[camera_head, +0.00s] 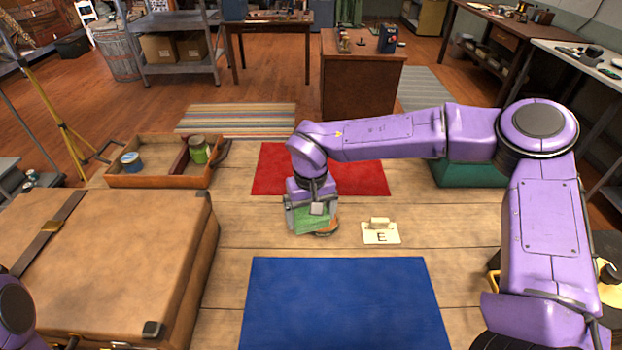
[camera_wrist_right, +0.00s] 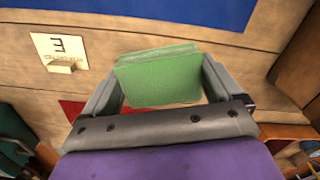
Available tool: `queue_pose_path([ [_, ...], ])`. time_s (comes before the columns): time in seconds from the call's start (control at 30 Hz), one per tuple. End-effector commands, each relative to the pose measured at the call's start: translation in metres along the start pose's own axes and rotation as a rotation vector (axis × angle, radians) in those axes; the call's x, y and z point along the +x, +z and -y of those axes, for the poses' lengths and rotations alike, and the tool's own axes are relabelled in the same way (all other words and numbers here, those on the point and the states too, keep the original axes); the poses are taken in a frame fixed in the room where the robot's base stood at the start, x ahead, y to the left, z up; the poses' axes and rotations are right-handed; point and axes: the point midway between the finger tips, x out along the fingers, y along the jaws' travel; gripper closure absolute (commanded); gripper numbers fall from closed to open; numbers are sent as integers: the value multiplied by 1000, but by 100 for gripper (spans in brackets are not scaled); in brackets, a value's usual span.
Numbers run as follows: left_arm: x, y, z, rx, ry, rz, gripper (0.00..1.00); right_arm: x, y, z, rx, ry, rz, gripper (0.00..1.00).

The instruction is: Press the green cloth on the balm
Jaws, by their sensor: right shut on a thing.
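The green cloth (camera_head: 308,222) is a folded block held between the fingers of my right gripper (camera_head: 312,216). It also shows in the right wrist view (camera_wrist_right: 158,76), with a grey finger on each side. The gripper is low over the wooden table, just in front of the red mat. A small round orange-brown thing (camera_head: 327,233), perhaps the balm, shows beside and partly under the cloth. Most of it is hidden, and I cannot tell whether the cloth touches it. Part of my left arm shows at the lower left edge, but its gripper does not.
A blue mat (camera_head: 345,305) lies in front and a red mat (camera_head: 268,171) behind. A brown suitcase (camera_head: 110,265) fills the left. An orange tray (camera_head: 150,181) holds a blue tin (camera_head: 131,162) and a green jar (camera_head: 198,150).

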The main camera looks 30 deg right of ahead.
Motion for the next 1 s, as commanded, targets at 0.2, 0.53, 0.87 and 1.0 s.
queue_pose_path([
  [0.2, 4, 2, 0, 0, -1, 2, 57, 6, -55, -41, 283, 0, -4, 36],
  [0.53, 22, 10, -2, 0, -1, 1, 57, 31, -78, -48, 344, 4, 6, 36],
  [0.87, 62, 26, -5, 0, -1, 1, 57, 70, -78, -48, 343, 4, 6, 36],
  [1.0, 66, 28, -6, 0, -1, 1, 57, 74, -78, -48, 343, 4, 6, 36],
])
